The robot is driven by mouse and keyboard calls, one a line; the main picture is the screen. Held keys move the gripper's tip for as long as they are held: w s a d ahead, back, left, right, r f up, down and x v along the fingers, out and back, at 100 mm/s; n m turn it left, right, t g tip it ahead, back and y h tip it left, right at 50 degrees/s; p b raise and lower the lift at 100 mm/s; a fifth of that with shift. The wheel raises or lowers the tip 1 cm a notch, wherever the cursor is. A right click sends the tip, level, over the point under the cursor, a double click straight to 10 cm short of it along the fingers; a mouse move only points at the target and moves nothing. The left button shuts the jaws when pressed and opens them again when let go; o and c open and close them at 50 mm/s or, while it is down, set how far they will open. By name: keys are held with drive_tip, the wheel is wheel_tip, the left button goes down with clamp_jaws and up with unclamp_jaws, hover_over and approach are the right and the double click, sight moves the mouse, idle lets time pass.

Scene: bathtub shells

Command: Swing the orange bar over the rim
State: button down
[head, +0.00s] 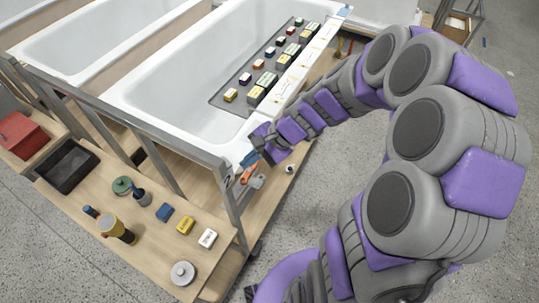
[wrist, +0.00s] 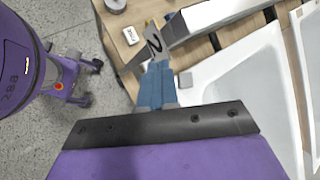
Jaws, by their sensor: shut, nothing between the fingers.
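The orange bar (head: 247,175) shows as a small orange piece at the near right corner of the tub frame, just below my fingertips in the head view. I cannot make it out in the wrist view. My gripper (head: 249,160) is at that corner beside the tub rim (head: 215,146), its blue fingers shut and empty. The fingers also show in the wrist view (wrist: 155,85), pointing at a metal plate marked 2 (wrist: 153,44). Whether they touch the bar, I cannot tell.
A wooden bench (head: 150,243) with a dark tray (head: 67,166), bottles and small blocks stands front left. Floor to the right is mostly clear.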

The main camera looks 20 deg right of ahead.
drive_tip(key=w+d+f+m+t, duration=0.4)
drive_tip(key=w+d+f+m, duration=0.5)
drive_tip(key=f, duration=0.1)
drive_tip(key=d+f+m+t+h, duration=0.1)
drive_tip(key=d+f+m, duration=0.6)
drive_tip(key=d+f, duration=0.2)
drive_tip(key=shift+w+d+f+h, duration=0.15)
drive_tip(key=shift+d+f+h, duration=0.1)
drive_tip(key=shift+f+h, duration=0.25)
drive_tip(key=r+b+x, duration=0.1)
drive_tip(key=x, duration=0.5)
drive_tip(key=w+a+r+b+x, duration=0.1)
drive_tip(key=b+x, duration=0.1)
drive_tip(key=x, duration=0.5)
drive_tip(key=shift+w+a, duration=0.15)
drive_tip(key=shift+a, duration=0.2)
drive_tip(key=shift+r, duration=0.2)
